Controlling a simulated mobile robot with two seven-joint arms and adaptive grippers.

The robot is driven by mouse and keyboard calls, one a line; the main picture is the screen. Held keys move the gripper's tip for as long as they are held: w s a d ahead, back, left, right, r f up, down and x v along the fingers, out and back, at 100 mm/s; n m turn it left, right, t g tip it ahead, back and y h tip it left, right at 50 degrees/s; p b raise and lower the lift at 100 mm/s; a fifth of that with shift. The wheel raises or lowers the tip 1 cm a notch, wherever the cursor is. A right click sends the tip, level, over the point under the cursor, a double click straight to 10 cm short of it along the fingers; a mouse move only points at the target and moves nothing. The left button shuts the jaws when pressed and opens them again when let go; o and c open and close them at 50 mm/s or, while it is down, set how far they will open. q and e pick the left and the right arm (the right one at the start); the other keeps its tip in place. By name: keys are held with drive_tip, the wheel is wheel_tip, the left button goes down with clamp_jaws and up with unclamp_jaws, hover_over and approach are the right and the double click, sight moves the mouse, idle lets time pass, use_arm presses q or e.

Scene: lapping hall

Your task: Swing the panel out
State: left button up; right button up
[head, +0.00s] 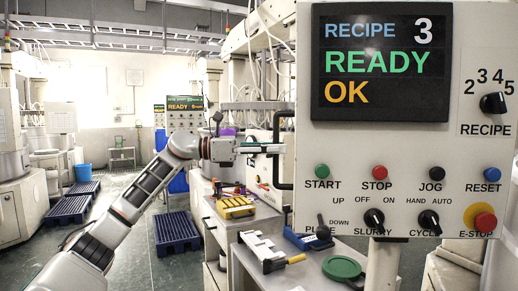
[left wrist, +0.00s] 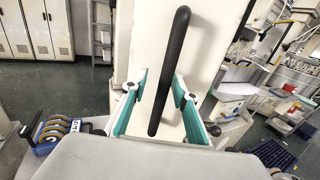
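The control panel (head: 450,145) is a cream box on a post at the right of the head view. Its screen (head: 382,62) reads RECIPE 3, READY, OK. A black bar handle (head: 277,120) stands upright on the panel's left side; it also shows, slanted, in the left wrist view (left wrist: 176,45). My left gripper (head: 280,147) reaches the handle from the left. In the left wrist view its two green-padded fingers (left wrist: 161,82) are apart, with the handle between them and gaps visible. I cannot tell if either finger touches it. My right gripper is not in view.
Below the panel is a grey bench with a green round dish (head: 342,268) and a yellow-handled tool (head: 296,259). A yellow tray (head: 235,207) sits on a cart behind. Blue pallets (head: 178,233) lie on the floor. Knobs, buttons and a red E-stop (head: 485,221) protrude from the panel face.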

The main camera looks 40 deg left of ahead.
use_arm(q)
drive_tip(key=v, duration=1.1)
drive_tip(key=shift+s+a, duration=0.25)
idle(0.6)
